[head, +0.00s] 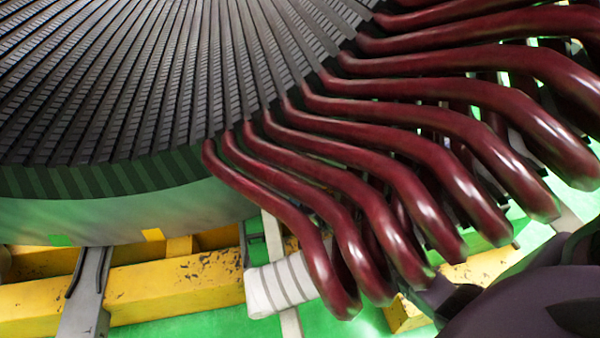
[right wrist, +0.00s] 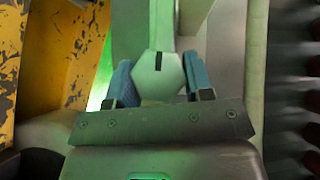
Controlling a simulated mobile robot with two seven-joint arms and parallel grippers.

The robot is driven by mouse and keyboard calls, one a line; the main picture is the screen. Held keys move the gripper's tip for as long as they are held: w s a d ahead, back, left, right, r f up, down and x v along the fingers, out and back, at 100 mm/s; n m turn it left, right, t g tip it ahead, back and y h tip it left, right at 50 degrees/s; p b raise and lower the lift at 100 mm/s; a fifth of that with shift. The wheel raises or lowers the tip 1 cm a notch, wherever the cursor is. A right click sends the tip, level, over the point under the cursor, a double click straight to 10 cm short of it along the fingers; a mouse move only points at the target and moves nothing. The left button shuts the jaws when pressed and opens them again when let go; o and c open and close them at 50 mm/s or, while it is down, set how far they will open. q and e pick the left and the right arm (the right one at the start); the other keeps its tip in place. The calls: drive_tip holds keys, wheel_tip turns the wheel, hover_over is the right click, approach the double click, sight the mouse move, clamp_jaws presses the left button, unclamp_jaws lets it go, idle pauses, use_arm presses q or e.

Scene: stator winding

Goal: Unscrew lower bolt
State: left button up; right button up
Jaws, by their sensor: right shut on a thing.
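In the right wrist view, my right gripper (right wrist: 160,82) has its two blue finger pads on either side of a pale hexagonal bolt head (right wrist: 152,78). It is shut on the bolt. The head carries a short dark mark near its upper middle, and a pale shaft or post runs up behind it. In the head view, a dark part of my right arm fills the lower right corner; the right gripper's fingers and the bolt are hidden there. My left gripper is in neither view.
The stator's slotted dark core (head: 150,90) fills the upper left. Several dark red coil ends (head: 440,130) curve out to the right; some also show close at the right edge of the right wrist view (right wrist: 312,95). A worn yellow beam (head: 180,285) and a white cylinder (head: 270,290) lie below.

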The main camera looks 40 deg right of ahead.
drive_tip(key=o, duration=0.9)
drive_tip(key=shift+s, duration=0.1)
drive_tip(key=shift+p+v, duration=1)
drive_tip(key=shift+v, duration=4.35)
